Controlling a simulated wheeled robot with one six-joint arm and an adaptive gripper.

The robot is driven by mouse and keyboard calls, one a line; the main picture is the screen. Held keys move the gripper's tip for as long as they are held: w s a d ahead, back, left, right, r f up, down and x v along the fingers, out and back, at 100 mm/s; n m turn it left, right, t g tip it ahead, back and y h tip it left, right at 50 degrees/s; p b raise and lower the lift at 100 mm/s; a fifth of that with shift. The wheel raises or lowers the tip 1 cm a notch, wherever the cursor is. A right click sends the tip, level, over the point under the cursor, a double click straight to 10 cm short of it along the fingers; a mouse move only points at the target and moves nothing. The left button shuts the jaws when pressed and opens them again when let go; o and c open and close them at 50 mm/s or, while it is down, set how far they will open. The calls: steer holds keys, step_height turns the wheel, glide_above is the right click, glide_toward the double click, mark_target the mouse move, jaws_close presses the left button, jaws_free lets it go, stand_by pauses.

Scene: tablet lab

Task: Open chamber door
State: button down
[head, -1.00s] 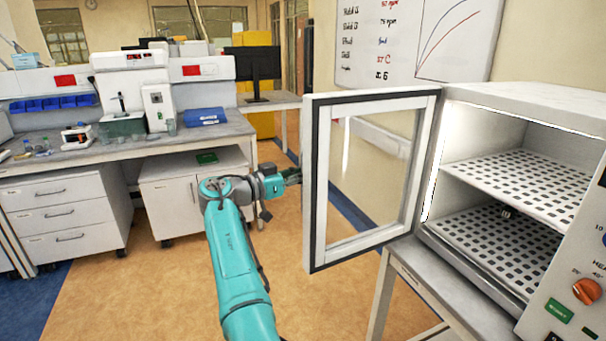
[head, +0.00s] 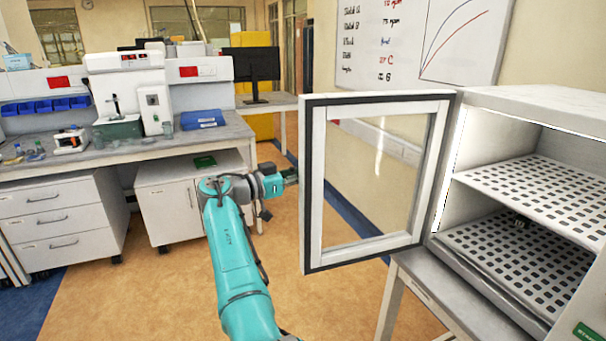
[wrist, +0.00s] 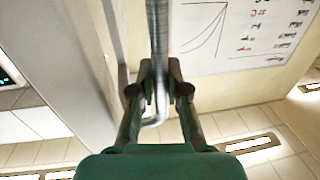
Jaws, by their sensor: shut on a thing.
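The chamber door (head: 312,190) is a white frame with a dark border and a clear window. It stands wide open, swung out to the left of the chamber (head: 449,190). My gripper (wrist: 160,72) is shut on the door handle (wrist: 158,28), a round metal bar with a bent end, in the wrist view. In the head view my arm reaches to the door's left edge, and the fingertips and handle are hidden behind the door frame. The lit chamber interior shows two perforated shelves (head: 540,190).
The chamber stands on a grey table (head: 425,275). At the left are a lab bench (head: 90,160) with instruments, white drawers (head: 60,215) and a cabinet (head: 170,210). A whiteboard (head: 410,40) hangs behind. Orange floor (head: 150,290) lies open around my arm.

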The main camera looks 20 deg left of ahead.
steer(key=shift+f, duration=0.1)
steer(key=c, duration=1.2)
jaws_free()
steer(key=shift+o, duration=0.2)
steer(key=v, duration=1.2)
steer(key=shift+a, duration=0.1)
